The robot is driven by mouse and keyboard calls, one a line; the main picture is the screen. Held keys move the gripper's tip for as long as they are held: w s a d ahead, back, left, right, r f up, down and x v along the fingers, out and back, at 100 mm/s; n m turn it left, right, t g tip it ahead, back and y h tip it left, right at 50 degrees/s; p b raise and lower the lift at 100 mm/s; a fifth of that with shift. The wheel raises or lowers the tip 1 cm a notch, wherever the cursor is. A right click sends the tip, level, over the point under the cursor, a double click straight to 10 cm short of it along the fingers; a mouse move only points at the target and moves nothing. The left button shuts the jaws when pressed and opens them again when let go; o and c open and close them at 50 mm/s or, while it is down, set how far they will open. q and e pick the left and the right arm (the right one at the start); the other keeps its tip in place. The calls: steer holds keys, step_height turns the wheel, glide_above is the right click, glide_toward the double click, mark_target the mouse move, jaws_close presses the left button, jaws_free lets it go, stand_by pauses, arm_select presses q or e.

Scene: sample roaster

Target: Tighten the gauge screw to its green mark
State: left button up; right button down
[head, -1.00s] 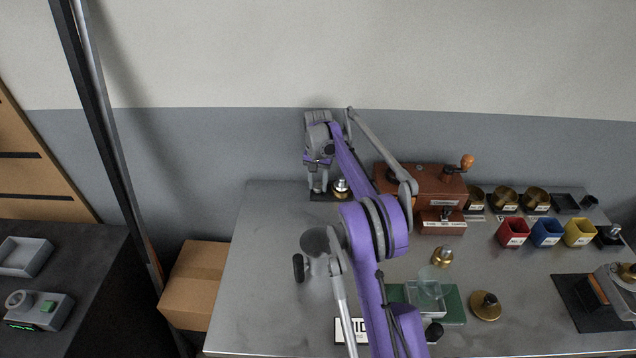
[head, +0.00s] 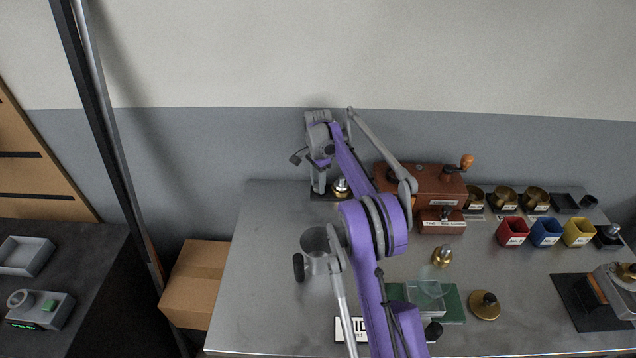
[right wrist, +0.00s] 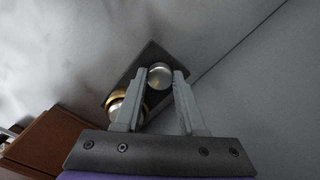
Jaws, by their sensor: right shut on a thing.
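The gauge screw shows in the right wrist view as a round, silver knob (right wrist: 159,76) on a dark plate (right wrist: 152,56). My right gripper (right wrist: 160,82) is shut on the knob, one finger on each side. In the head view my right gripper (head: 319,187) points down at the back left of the metal table, beside a brass piece with a silver top (head: 341,189). That brass piece also shows left of the fingers in the wrist view (right wrist: 116,102). I cannot make out the green mark in either view. My left gripper is not in view.
A brown wooden grinder (head: 425,185) stands right of the gripper. Brass cups (head: 505,199), a red cup (head: 513,232), a blue cup (head: 546,232) and a yellow cup (head: 579,232) stand farther right.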

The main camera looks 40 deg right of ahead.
stand_by(0.3)
steer(key=c, duration=0.5)
jaws_free()
step_height(320, 180, up, 11)
steer(key=shift+p, duration=0.45)
steer(key=shift+f, duration=0.1)
